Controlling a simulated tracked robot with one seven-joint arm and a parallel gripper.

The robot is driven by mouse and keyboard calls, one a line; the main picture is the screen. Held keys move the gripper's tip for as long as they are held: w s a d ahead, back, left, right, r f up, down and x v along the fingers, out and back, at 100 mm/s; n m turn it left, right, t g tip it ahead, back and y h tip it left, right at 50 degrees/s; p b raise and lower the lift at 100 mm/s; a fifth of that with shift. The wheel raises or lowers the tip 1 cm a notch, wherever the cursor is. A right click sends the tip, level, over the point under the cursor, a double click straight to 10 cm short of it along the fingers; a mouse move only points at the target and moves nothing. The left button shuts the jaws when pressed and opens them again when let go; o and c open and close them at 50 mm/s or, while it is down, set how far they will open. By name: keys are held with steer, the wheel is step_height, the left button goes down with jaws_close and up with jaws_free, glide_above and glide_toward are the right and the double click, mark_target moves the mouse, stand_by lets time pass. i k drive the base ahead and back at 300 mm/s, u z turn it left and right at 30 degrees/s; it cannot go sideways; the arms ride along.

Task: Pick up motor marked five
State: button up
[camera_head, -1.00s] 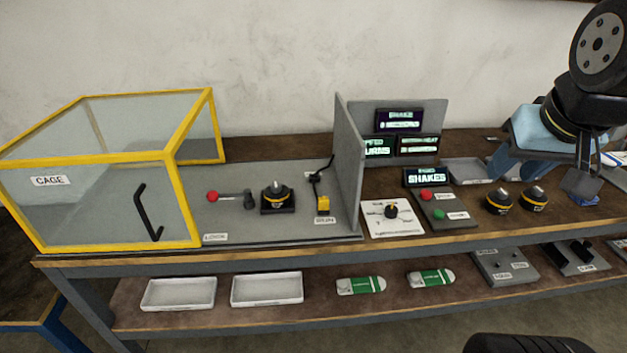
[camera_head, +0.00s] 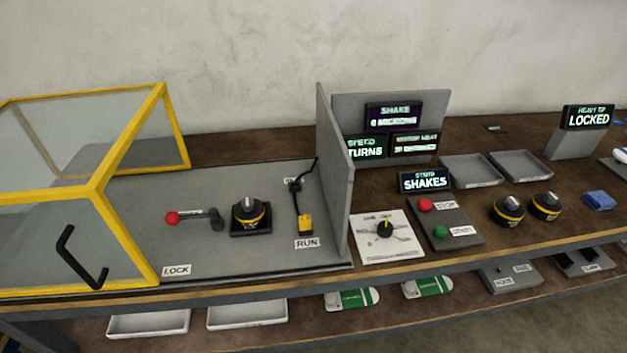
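Three black motors with yellow bands and silver tops are in the head view. One motor (camera_head: 250,216) sits on a black square mount on the grey plate beside the cage. Two more, a left motor (camera_head: 508,209) and a right motor (camera_head: 545,206), stand upright side by side on the wooden bench, right of the button panel. Their markings are too small to read, so I cannot tell which is five. My gripper is out of view.
A yellow-framed clear cage (camera_head: 128,190) with a black handle stands at the left. A grey partition (camera_head: 335,170) rises right of the plate. A button panel (camera_head: 458,236), two grey trays (camera_head: 473,172), a blue cloth (camera_head: 598,200) and a "LOCKED" display (camera_head: 588,117) are on the bench.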

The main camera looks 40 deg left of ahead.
mark_target(253, 219)
steer(key=u, duration=0.65)
steer(key=i, duration=0.1)
steer(key=z, duration=1.5)
steer(key=k, duration=1)
steer(key=u, duration=0.75)
steer(key=k, duration=1.4)
steer(key=u, duration=1.05)
steer(key=i, duration=0.8)
steer(key=u, duration=0.15)
